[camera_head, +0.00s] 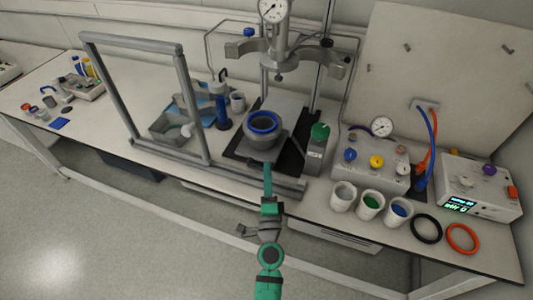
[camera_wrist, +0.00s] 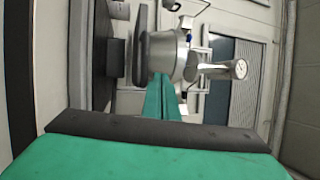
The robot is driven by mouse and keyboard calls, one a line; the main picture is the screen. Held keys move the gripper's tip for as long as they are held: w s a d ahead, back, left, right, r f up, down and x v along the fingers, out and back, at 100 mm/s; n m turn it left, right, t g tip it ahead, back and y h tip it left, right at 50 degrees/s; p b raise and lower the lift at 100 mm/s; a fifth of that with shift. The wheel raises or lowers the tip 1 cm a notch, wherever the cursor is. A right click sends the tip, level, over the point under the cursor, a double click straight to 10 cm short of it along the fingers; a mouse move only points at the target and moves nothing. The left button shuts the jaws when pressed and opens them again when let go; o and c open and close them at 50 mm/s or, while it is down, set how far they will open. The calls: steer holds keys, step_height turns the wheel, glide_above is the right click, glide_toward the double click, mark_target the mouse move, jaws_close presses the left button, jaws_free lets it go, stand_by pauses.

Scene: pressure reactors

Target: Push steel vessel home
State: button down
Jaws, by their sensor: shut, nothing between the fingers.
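The steel vessel (camera_head: 261,139) is a grey pot with a blue ring (camera_head: 263,121) around its mouth. It stands upright on a dark base plate (camera_head: 235,154), in front of and below the reactor head (camera_head: 281,50) with its round gauge. My gripper (camera_head: 267,170) is shut and empty, with its green fingers at the near side of the vessel. In the wrist view, turned sideways, the shut fingers (camera_wrist: 160,92) point at the vessel (camera_wrist: 165,55). I cannot tell whether the fingertips touch it.
A grey bar frame (camera_head: 185,100) stands left of the vessel, with a low front rail. A small box with a green knob (camera_head: 319,132) stands close on the right. Several cups, a valve box (camera_head: 372,165) and two rings lie further right.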

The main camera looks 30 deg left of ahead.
mark_target(266, 144)
steer(key=shift+x, duration=3.4)
